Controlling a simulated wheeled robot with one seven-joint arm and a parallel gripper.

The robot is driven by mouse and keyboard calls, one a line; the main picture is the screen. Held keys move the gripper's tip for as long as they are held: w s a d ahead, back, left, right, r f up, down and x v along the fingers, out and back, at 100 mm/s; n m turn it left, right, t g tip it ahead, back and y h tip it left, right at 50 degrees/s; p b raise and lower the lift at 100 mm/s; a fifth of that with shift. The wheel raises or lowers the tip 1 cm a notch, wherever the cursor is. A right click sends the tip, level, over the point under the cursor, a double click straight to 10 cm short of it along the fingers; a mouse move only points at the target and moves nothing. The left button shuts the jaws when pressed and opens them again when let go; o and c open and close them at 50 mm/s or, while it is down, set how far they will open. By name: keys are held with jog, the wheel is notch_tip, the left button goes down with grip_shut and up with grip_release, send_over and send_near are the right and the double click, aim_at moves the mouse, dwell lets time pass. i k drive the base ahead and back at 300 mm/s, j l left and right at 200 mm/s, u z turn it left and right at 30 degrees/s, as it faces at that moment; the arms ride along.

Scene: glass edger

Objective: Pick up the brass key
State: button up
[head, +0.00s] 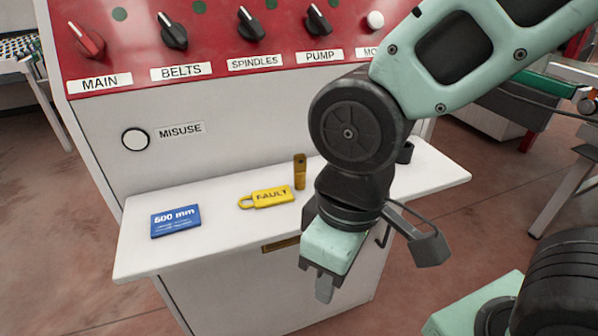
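A small upright brass-coloured piece (300,171), which looks like the brass key, stands on the white shelf (225,232) of the machine, behind the yellow tag. It has a dark spot near its top, and its lower end is close to my arm's wrist. My gripper (324,290) hangs pointing down in front of the shelf's front edge, to the right of and nearer than the brass piece. The gripper is apart from it. The fingers are seen from an angle that does not show any gap between them. Nothing held is visible.
A yellow FAULT tag (265,197) and a blue 500 mm card (175,221) lie on the shelf. A dark cylindrical item (405,152) stands at its right, partly hidden by my arm. Behind rises the red panel (210,40) with several knobs. The shelf's right end is clear.

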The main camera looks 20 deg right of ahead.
aim_at(300, 159)
jog(key=z, duration=0.9)
jog(key=k+j+z, duration=0.2)
jog(key=j+z, duration=0.2)
jog(key=k+j+z, duration=0.35)
jog(key=i+j, duration=0.1)
jog(key=j, duration=0.05)
